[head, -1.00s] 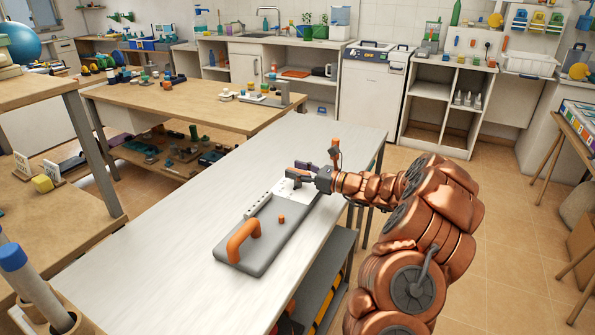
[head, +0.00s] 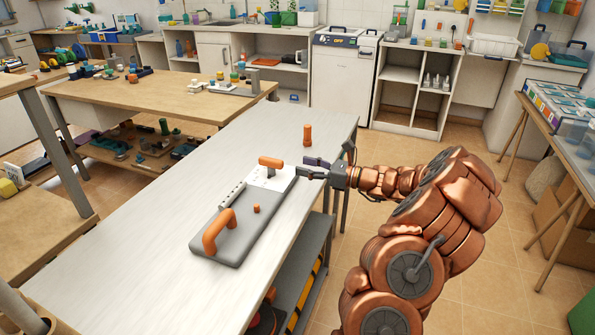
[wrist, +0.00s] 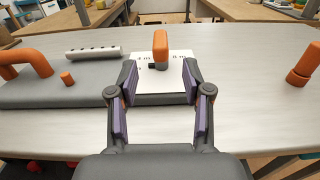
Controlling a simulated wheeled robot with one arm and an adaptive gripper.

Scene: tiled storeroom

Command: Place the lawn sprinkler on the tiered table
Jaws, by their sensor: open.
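I cannot tell for sure which thing is the lawn sprinkler. The tiered table (head: 130,255) appears to be the long pale table with a shelf below. On it lies a grey board (head: 232,238) with a large orange handle (head: 218,232), a small orange knob (head: 256,208) and a white plate at its far end. An orange-topped piece (head: 270,161) stands on that plate; the wrist view shows it upright with a dark stub (wrist: 154,66). My gripper (head: 304,168) is open and empty, just right of the plate. In the wrist view the orange-topped piece is ahead, beyond the fingertips (wrist: 159,78).
An orange cylinder (head: 307,135) stands alone near the table's far right corner. The lower shelf (head: 305,265) holds items. A wooden workbench (head: 160,100) with small objects is behind. A side table (head: 530,105) with boxes stands at right. The pale tabletop's near left is clear.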

